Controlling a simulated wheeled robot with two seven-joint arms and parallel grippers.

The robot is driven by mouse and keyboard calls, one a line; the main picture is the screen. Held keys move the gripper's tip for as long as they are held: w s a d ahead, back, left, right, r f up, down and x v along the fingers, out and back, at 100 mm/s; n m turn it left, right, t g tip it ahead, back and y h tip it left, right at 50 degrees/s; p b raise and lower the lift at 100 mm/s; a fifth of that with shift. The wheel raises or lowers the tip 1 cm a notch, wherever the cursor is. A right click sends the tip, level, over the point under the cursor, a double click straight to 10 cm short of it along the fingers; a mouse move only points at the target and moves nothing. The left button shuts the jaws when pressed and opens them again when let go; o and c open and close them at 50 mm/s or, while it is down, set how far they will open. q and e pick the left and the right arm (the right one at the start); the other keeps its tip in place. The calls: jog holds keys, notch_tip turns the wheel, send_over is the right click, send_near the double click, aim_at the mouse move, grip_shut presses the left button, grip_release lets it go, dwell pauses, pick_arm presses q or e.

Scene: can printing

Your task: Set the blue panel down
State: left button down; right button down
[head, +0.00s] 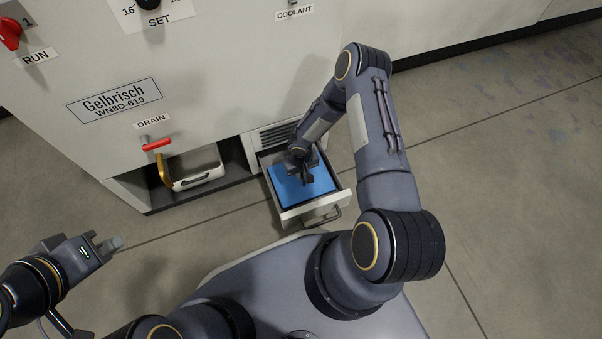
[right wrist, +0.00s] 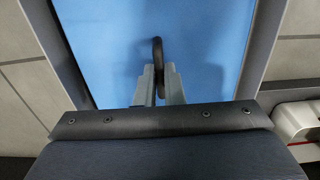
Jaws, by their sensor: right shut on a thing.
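The blue panel (head: 310,187) lies flat inside the open drawer (head: 318,207) at the foot of the machine. It fills most of the drawer between the side walls. My right gripper (head: 307,178) reaches down over it. In the right wrist view, my right gripper (right wrist: 159,85) is shut on a dark handle (right wrist: 157,50) that stands up from the blue panel (right wrist: 205,45). Whether the panel rests fully on the drawer floor is hidden. My left gripper (head: 106,243) is off to the left, above the floor and away from the drawer, with its fingertips seen small.
The white machine (head: 200,60) stands behind the drawer. Left of the drawer is an open bay with a white container (head: 196,172) below a red drain lever (head: 156,145). The drawer has a front pull handle (head: 325,217). Floor to the right is clear.

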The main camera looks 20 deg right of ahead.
jog(key=shift+f, duration=0.2)
jog(key=c, duration=1.5)
grip_release()
jog(key=shift+c, duration=0.2)
jog(key=shift+r, duration=0.15)
